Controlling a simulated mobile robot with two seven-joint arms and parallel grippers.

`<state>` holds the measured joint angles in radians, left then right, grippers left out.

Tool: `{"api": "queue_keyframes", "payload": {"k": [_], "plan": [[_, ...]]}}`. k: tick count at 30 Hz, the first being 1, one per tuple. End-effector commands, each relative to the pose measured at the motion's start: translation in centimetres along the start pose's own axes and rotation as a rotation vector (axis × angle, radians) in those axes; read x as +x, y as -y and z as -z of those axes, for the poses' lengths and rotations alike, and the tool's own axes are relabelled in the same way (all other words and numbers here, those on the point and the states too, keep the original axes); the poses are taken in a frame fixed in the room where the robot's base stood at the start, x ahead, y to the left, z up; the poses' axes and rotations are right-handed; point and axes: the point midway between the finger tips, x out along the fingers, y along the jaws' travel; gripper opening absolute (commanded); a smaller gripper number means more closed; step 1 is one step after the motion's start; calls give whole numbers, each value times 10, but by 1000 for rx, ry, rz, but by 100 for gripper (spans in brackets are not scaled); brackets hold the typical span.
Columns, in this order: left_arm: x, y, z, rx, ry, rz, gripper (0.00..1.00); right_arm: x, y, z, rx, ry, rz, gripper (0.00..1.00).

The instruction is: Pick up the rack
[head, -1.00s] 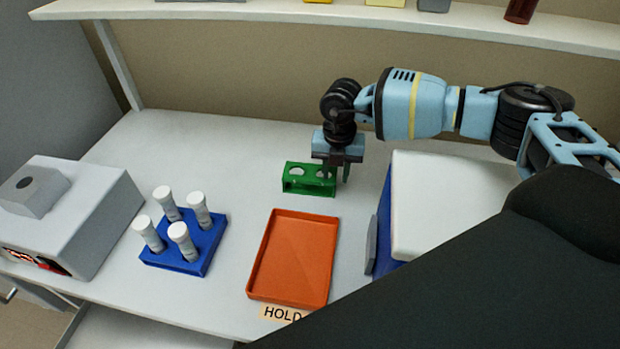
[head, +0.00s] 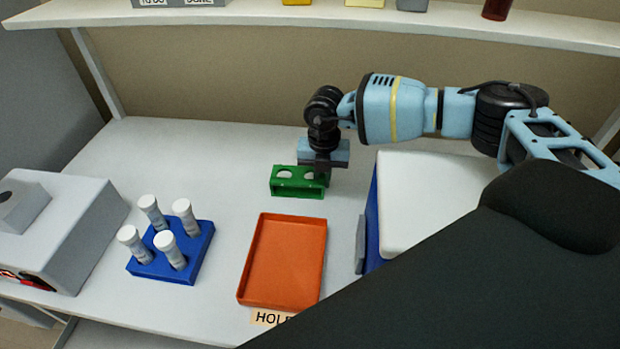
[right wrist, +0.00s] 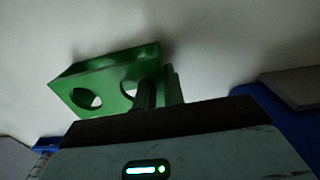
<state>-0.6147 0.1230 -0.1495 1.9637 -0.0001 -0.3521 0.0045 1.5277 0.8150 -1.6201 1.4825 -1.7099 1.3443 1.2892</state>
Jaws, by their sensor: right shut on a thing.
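A small green rack (head: 298,182) with two round holes stands on the white bench, behind the orange tray. It looks empty. My right gripper (head: 322,176) is at the rack's right end, shut on its wall. In the right wrist view, the fingers (right wrist: 160,92) grip the green rack (right wrist: 108,80) beside one hole. The rack looks level and seems to rest on the bench. My left gripper is not in view.
A blue rack (head: 196,258) holding several white-capped tubes stands left of the orange tray (head: 284,262). A grey machine (head: 70,225) is at far left. A white-lidded blue box (head: 430,205) stands right of the green rack. A shelf (head: 300,22) runs above the back.

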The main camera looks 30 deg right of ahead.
Motion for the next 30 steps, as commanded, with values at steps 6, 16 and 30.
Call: {"api": "queue_keyframes", "payload": {"k": [6,16,30], "plan": [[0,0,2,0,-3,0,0,-13,-1,-1,0,2,-3,0],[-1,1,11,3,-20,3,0,-40,-12,28,-7,1,-4,0],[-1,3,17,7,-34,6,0,-48,-50,124,-5,1,-2,0]]}}
